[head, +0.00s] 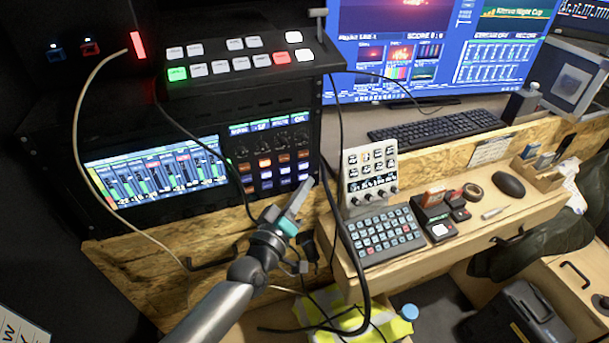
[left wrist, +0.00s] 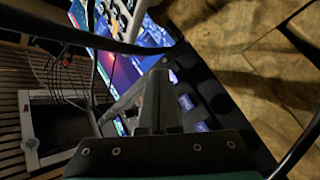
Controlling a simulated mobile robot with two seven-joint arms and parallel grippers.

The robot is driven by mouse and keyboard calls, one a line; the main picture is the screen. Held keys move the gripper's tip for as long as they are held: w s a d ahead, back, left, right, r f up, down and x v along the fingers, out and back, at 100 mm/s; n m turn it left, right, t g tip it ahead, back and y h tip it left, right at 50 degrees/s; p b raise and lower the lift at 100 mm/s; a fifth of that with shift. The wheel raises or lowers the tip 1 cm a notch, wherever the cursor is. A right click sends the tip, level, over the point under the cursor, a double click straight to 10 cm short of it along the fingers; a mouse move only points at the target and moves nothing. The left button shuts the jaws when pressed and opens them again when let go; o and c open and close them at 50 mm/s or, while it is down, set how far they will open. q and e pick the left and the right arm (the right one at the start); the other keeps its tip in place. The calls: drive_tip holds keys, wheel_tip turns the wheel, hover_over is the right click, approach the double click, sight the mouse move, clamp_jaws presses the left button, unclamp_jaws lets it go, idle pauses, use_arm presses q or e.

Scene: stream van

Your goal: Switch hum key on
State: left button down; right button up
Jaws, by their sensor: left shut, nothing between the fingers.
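A black audio mixer with a lit screen of level meters (head: 160,170) stands at the left in the head view. Beside the screen is a panel of knobs and lit orange, red and blue keys (head: 266,163). No label that I can read marks the hum key. My left gripper (head: 303,190) is shut and empty, pointing up just at the lower right of this key panel. In the left wrist view, its closed fingers (left wrist: 158,102) point at a dark panel with bluish lit keys (left wrist: 188,103). I cannot tell whether they touch it. My right gripper is not in view.
A video switcher (head: 235,68) with white, green and red buttons sits above the mixer. Black cables (head: 338,150) hang close to my left gripper. A small control box (head: 370,178) and keypad (head: 383,236) stand on the wooden desk at right.

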use_arm(q)
drive_tip(key=shift+s+d, duration=0.15)
drive_tip(key=shift+s, duration=0.1)
drive_tip(key=shift+s, duration=0.1)
drive_tip(key=s+p, duration=0.1)
drive_tip(key=s+d, duration=0.1)
drive_tip(key=s, duration=0.1)
drive_tip(key=s+d+p, duration=0.1)
drive_tip(key=s, duration=0.1)
drive_tip(key=shift+s+d+p, duration=0.15)
drive_tip(key=shift+s+p, duration=0.05)
drive_tip(key=shift+p, duration=0.15)
